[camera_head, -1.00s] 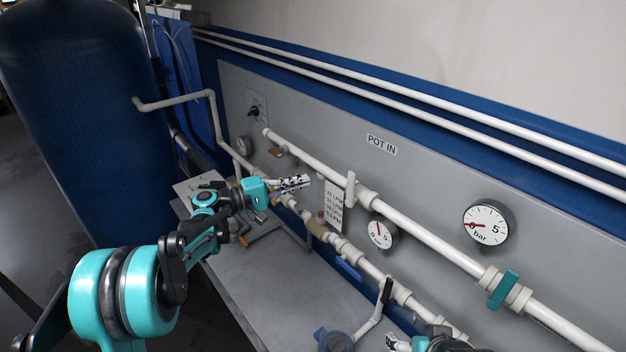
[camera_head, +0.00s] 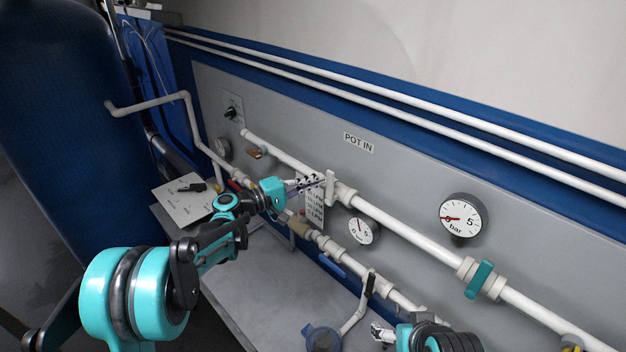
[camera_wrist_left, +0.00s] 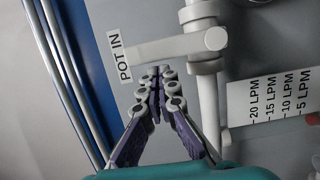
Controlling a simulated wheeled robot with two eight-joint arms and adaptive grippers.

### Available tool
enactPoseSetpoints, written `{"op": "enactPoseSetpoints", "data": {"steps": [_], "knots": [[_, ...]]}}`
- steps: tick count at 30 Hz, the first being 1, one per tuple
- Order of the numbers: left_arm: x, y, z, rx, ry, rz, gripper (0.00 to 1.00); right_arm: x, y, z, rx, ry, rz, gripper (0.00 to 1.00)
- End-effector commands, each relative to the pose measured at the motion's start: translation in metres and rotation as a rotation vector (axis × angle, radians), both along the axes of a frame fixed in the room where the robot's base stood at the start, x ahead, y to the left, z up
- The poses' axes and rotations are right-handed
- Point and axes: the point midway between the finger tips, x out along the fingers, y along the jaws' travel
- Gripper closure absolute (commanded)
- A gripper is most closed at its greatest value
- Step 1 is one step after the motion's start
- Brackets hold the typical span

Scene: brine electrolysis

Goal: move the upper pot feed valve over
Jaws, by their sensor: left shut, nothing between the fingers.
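The white lever valve (camera_head: 331,188) sits on the upper white pipe, left of and below the POT IN label (camera_head: 359,142). I take it as the upper pot feed valve. Its white handle (camera_wrist_left: 170,48) lies across the pipe in the left wrist view. My left gripper (camera_head: 319,183) is shut and empty, its tips close to the handle; in the left wrist view the tips (camera_wrist_left: 158,72) sit just below it. I cannot tell whether they touch. My right gripper (camera_head: 378,332) shows at the bottom edge, mostly cut off, near the lower pipe.
A teal valve handle (camera_head: 479,279) and a gauge (camera_head: 462,217) are to the right on the panel. A lower pipe (camera_head: 385,290) with a black-handled valve (camera_head: 370,284) runs below. A flow scale label (camera_wrist_left: 270,98) is beside the valve. A blue tank (camera_head: 50,110) stands left.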

Motion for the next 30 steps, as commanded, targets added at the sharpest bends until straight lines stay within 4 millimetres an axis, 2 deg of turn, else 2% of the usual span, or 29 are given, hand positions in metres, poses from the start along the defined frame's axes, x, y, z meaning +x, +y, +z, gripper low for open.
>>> {"op": "enactPoseSetpoints", "data": {"steps": [30], "knots": [[-0.011,-0.011,0.005,0.140,-0.139,-0.004,1.00,0.000,0.000,-0.005,0.000,0.000,0.000,0.18]]}}
